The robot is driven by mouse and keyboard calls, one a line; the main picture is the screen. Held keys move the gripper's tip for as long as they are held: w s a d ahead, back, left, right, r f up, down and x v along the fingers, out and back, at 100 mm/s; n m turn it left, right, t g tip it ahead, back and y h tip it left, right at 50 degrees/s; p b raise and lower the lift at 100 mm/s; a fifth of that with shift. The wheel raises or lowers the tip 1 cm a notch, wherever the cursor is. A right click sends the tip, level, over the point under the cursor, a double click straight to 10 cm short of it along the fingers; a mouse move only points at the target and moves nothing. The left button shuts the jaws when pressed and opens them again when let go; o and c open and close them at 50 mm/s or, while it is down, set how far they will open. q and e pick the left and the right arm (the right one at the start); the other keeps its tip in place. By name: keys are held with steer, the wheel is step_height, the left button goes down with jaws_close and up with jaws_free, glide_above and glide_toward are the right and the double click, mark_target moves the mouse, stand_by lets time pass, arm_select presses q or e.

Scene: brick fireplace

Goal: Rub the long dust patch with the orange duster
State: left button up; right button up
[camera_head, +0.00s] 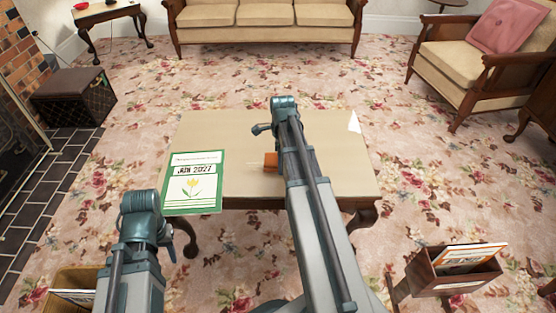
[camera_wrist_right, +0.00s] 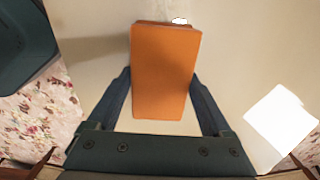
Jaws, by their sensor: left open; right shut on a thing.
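The orange duster (camera_head: 271,160) shows beside my right arm, over the low table (camera_head: 225,130). In the right wrist view the duster (camera_wrist_right: 165,75) sits between the two fingers of my right gripper (camera_wrist_right: 163,88), which is shut on it. I cannot tell whether the duster touches the tabletop. A small pale mark (camera_wrist_right: 179,20) shows at the duster's far end, with a faint light streak beyond it; I cannot tell how long the dust patch is. My left gripper (camera_head: 170,246) is open and empty off the table's near left corner, partly hidden by its wrist.
A green-bordered calendar page (camera_head: 193,183) lies at the table's left end. A white piece (camera_head: 353,122) lies at its far right corner. A wooden rack (camera_head: 455,270) stands at lower right, and a box (camera_head: 65,282) at lower left. The tabletop's middle is mostly clear.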

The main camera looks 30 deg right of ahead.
mark_target(266, 159)
steer(key=shift+s+d, duration=0.35)
steer(key=shift+d, duration=0.2)
steer(key=shift+s+d, duration=0.35)
steer(key=shift+d, duration=0.2)
steer(key=shift+w+a, duration=0.55)
steer(key=shift+a, duration=0.3)
steer(key=shift+w+a, duration=0.5)
steer(key=shift+a, duration=0.35)
steer(key=shift+w+a, duration=0.55)
steer(key=shift+a, duration=0.3)
steer(key=shift+w+a, duration=0.5)
steer(key=shift+a, duration=0.3)
steer(key=shift+w+a+f, duration=0.1)
steer(key=shift+w+a, duration=0.4)
steer(key=shift+a, duration=0.35)
steer(key=shift+w+a, duration=0.45)
steer(key=shift+a, duration=0.35)
steer(key=shift+w+a, duration=0.55)
steer(key=shift+a, duration=0.3)
steer(key=shift+w+a, duration=0.5)
steer(key=shift+a, duration=0.3)
steer(key=shift+d, duration=0.1)
